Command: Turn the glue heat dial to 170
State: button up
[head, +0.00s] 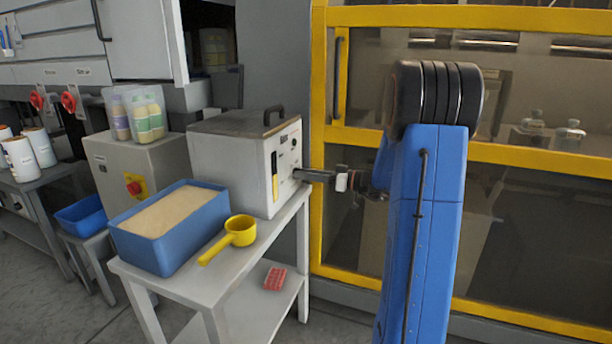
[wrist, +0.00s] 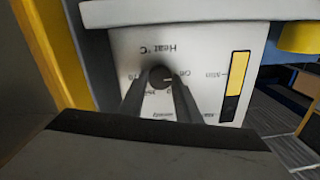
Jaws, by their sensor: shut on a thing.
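The glue heat dial (wrist: 161,74) is a small dark round knob on the white front panel of the glue tank (head: 232,165), under upside-down "Heat °C" lettering in the wrist view. My gripper (wrist: 160,88) is shut on the dial, one finger on each side. A pale mark on the knob seems to point right in the wrist view, toward a short label. A label that looks like 170 (wrist: 129,76) is on the left; other marks are partly hidden by the fingers. In the head view my gripper (head: 302,174) reaches the panel from the right and hides the dial.
A blue tub (head: 180,246) of pale granules and a yellow scoop (head: 238,232) stand on the bench before the tank. A yellow-framed guard (head: 318,130) stands close behind my arm. A yellow level gauge (wrist: 235,75) is on the panel.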

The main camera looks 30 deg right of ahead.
jog(key=shift+m, duration=0.4)
jog(key=shift+s+a+f+m+t+h, duration=0.1)
jog(key=shift+m+t+h, duration=0.15)
jog(key=shift+m, duration=5.75)
jog(key=shift+f+m+t+h, duration=0.1)
jog(key=shift+m+t+h, duration=0.1)
jog(key=shift+m, duration=5.8)
jog(key=shift+s+a+f+m+t+h, duration=0.15)
jog(key=shift+m+h, duration=0.1)
jog(key=shift+m, duration=5.75)
jog(key=shift+w+d, duration=0.1)
jog(key=o, duration=1.1)
jog(key=shift+r, duration=0.1)
jog(key=shift+c, duration=0.2)
